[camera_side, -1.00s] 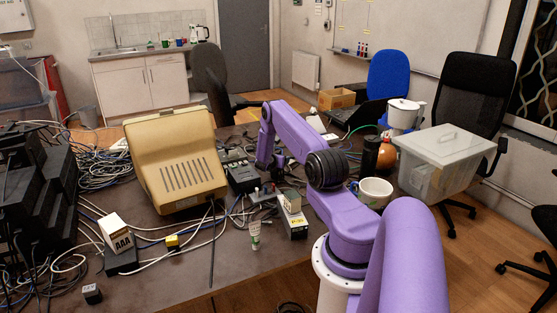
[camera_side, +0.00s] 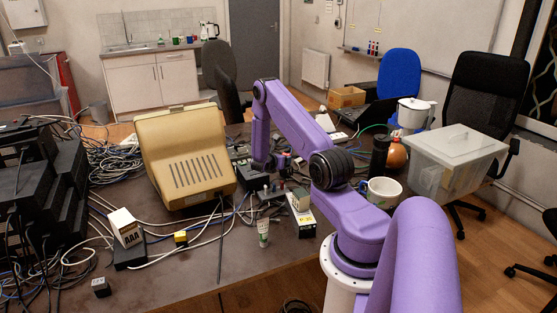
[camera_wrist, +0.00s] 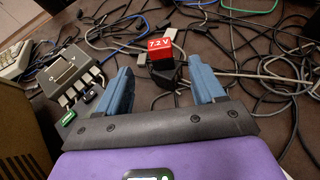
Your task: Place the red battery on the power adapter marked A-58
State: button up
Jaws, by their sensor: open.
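The red battery (camera_wrist: 163,48), a small block marked 7.2 V, shows in the wrist view on or just in front of a black block (camera_wrist: 166,74); I cannot tell which. My gripper (camera_wrist: 160,72) has its two blue fingers wide apart. The battery lies beyond the gap between them, and nothing is held. In the side view my gripper hangs low behind the beige monitor's right edge, its fingers unclear. A black adapter with a yellow label (camera_side: 307,230) and another black adapter (camera_side: 130,257) lie on the table. I cannot read A-58 on either.
A white AAA box (camera_side: 125,228) stands on the left adapter. A small pale block (camera_side: 301,199) sits on the yellow-labelled one. The beige monitor (camera_side: 185,155), a tube (camera_side: 263,232), a yellow block (camera_side: 180,238) and loose cables crowd the table. Its front middle is fairly clear.

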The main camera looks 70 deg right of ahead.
jog(key=w+a+r+m, duration=0.3)
jog(key=w+a+r, duration=0.3)
jog(key=a+r, duration=0.55)
jog(key=s+a+r+m+t+y, duration=0.1)
jog(key=a+r+m+y, duration=0.2)
jog(key=a, duration=1.6)
jog(key=s+a+r+t+y, duration=0.1)
jog(key=s+a+y, duration=0.2)
jog(key=s+a, duration=0.3)
jog(key=s+a+r+y, duration=0.2)
jog(key=s+a, duration=0.2)
jog(key=a, duration=0.5)
jog(key=s+a+r+g+y, duration=0.1)
jog(key=s+a+y, duration=0.4)
jog(key=s, duration=0.9)
jog(key=a, duration=0.3)
jog(key=shift+s+a+r+n+g+y, duration=0.3)
jog(key=shift+s+a+r+g+y, duration=0.05)
jog(key=shift+a+g+y, duration=0.05)
